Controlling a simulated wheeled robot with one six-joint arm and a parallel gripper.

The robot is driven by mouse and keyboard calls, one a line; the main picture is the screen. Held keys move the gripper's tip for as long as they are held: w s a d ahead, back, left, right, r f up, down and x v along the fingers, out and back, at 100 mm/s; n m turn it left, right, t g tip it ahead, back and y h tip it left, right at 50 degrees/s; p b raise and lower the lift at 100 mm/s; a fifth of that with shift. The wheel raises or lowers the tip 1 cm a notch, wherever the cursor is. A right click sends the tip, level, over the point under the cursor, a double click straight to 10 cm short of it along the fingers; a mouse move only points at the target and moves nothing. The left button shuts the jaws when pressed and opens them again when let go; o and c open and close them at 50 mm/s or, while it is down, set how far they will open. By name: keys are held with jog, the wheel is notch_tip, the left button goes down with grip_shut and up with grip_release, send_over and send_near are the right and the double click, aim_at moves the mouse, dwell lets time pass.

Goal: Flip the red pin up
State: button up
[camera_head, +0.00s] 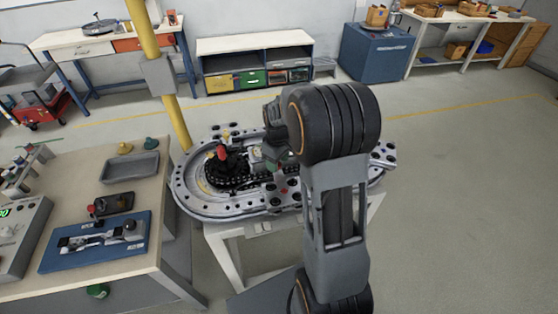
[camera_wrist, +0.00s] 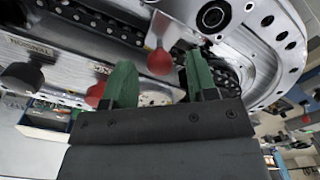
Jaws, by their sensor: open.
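A red pin with a rounded head (camera_head: 222,152) stands on the dark part of the oval ring track (camera_head: 190,196) in the head view. In the wrist view a red knob (camera_wrist: 160,62) shows in the gap between the fingertips, a little beyond them. A second red part (camera_wrist: 95,94) is beside the left finger, partly hidden by it. I cannot tell which of these is the pin seen in the head view. My gripper (camera_wrist: 161,76) has two green fingers spread apart, with nothing held between them. In the head view my gripper (camera_head: 275,162) is over the track, partly hidden by my arm.
Left of the track a workbench (camera_head: 75,188) carries a grey tray (camera_head: 130,167) and a blue fixture board (camera_head: 96,241). A yellow post (camera_head: 178,122) rises behind the track. Open floor lies to the right. My arm hides the track's right part.

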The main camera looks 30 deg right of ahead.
aim_at(278, 177)
notch_tip(278, 177, up, 14)
jog(key=b, duration=0.1)
dwell(0.6)
jog(key=shift+f, duration=0.1)
dwell(0.3)
jog(key=s+a+f+m+t, duration=0.1)
jog(key=s+a, duration=0.3)
jog(key=s, duration=0.4)
jog(key=s+a+f+m+t, duration=0.1)
jog(key=s+a+m+t, duration=0.2)
jog(key=s, duration=0.5)
jog(key=shift+s+a+m, duration=0.2)
jog(key=shift+a+m, duration=0.5)
jog(key=shift+a, duration=0.3)
